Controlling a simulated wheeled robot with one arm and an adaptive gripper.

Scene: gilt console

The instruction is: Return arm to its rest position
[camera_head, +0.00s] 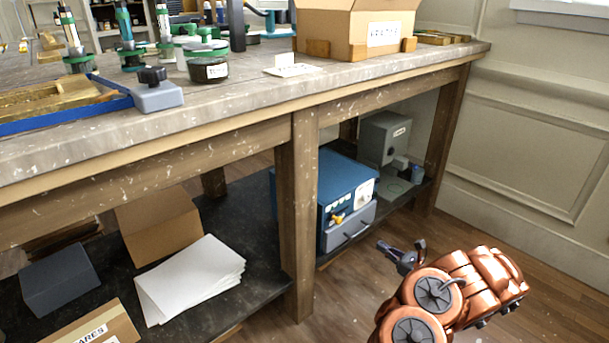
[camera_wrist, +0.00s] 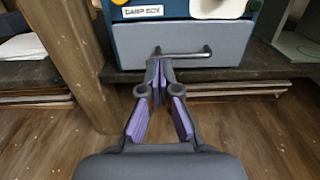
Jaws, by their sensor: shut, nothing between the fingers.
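My copper-coloured arm (camera_head: 455,295) is folded low at the right in the head view, in front of the workbench. My gripper (camera_head: 403,257) is a small dark shape at its far end, near the blue box. In the wrist view my gripper (camera_wrist: 159,78) points forward with purple finger pads. Its fingertips meet and nothing is held between them. The tips appear just below the drawer handle (camera_wrist: 182,53) of the blue box; I cannot tell whether they touch it.
The blue box (camera_head: 345,180) with a grey drawer (camera_head: 350,225) stands on the lower shelf, beside a bench leg (camera_head: 297,210). A grey machine (camera_head: 384,138) is behind it. White paper (camera_head: 190,278) lies on the left shelf. Wooden floor (camera_head: 560,300) is open at right.

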